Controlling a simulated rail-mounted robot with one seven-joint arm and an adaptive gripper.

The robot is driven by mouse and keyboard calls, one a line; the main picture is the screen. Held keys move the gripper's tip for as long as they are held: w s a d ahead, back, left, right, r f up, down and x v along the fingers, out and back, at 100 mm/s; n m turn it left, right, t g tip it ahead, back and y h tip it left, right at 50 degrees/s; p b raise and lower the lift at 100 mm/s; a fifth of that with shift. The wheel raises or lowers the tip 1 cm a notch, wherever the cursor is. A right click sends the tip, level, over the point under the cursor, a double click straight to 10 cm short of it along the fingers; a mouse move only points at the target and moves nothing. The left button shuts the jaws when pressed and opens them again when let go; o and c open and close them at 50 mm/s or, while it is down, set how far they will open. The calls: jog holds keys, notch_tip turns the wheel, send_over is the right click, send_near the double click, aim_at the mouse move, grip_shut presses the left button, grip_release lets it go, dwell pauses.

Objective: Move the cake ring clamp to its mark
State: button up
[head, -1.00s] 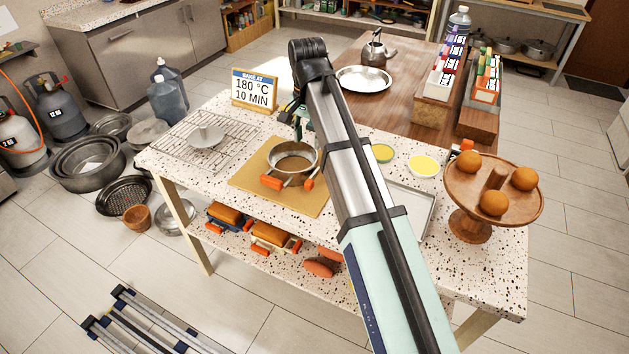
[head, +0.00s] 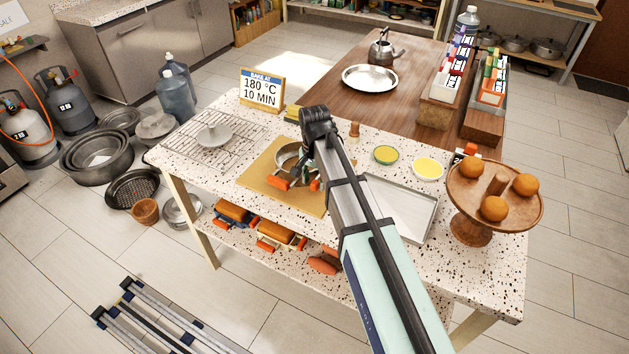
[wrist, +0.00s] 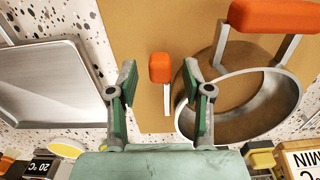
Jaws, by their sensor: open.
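A metal ring (head: 287,149) lies on a tan board (head: 250,178) on the speckled table; it also shows in the wrist view (wrist: 187,118). A large orange handle (wrist: 275,16) on metal bars joins the ring. A smaller orange-ended piece (wrist: 160,67) with a thin metal strip is beside the ring; I cannot tell whether they connect. I cannot tell which orange part is the cake ring clamp. My gripper (wrist: 158,76) is open, its fingers on either side of the smaller orange piece in view, not visibly touching it. In the head view my arm hides most of the gripper. No mark is identifiable.
A metal tray (head: 425,212) is right of the board, with yellow bowls (head: 428,169) behind it. A wire rack (head: 190,150) is at left, a sign (head: 262,88) behind. A wooden fruit stand (head: 470,228) is at right. Orange-handled tools (head: 280,238) lie on the lower shelf.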

jog(key=shift+f, duration=0.75)
grip_shut()
